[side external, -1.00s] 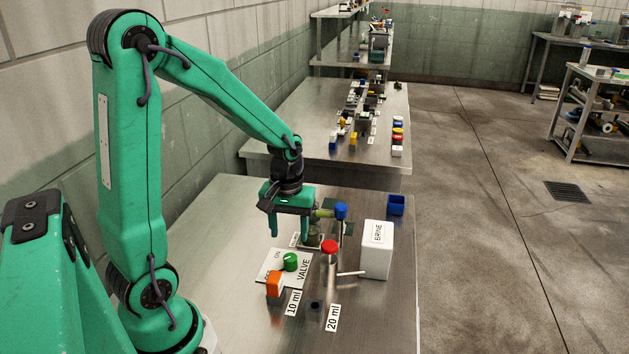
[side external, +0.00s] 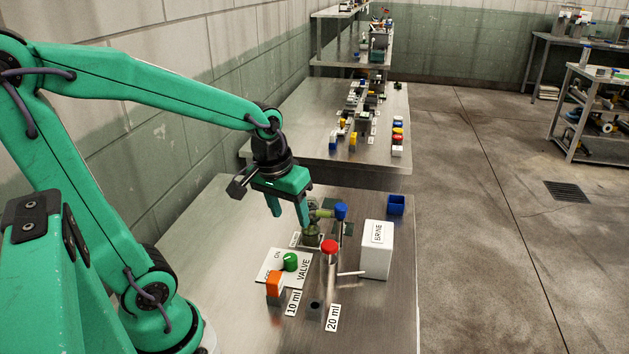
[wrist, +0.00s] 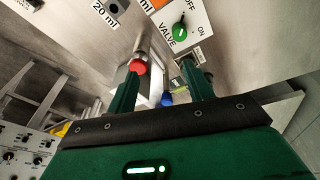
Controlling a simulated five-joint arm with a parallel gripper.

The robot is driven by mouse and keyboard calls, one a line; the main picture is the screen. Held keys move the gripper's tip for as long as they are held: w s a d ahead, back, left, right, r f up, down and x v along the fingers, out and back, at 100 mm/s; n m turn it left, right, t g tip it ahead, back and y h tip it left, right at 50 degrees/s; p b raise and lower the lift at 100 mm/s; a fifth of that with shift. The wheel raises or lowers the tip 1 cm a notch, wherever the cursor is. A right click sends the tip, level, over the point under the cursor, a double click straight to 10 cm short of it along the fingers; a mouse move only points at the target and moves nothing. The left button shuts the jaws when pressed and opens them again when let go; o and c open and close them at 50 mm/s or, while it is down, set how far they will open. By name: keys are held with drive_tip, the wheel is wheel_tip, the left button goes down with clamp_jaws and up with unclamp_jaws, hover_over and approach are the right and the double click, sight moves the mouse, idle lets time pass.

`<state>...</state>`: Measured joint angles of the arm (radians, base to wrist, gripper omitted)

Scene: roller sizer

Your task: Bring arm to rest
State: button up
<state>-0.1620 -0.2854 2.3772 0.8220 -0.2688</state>
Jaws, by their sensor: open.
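My green gripper (side external: 289,216) is open and empty, tilted, above the near metal table (side external: 215,250). It is just left of and above the olive-green fitting (side external: 312,238) in the side view. In the wrist view its two fingers (wrist: 160,92) are spread apart, with nothing seen held between them. My arm leans back to the left, its forearm stretched out above the table.
The table holds a valve panel with a green knob (side external: 290,262), an orange-topped block (side external: 275,285), a red-capped cylinder (side external: 330,250), a blue-topped post (side external: 341,212), a white BRINE box (side external: 376,255) and a blue bin (side external: 397,204). The table's left part is clear.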

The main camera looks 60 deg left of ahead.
drive_tip(key=s+d+r+m+t, duration=0.3)
drive_tip(key=s+d+r+m, duration=0.1)
drive_tip(key=s+r+m, duration=0.1)
drive_tip(key=shift+s+d+r, duration=0.3)
drive_tip(key=shift+s+r, duration=0.15)
drive_tip(key=shift+r, duration=0.25)
drive_tip(key=shift+w, duration=0.1)
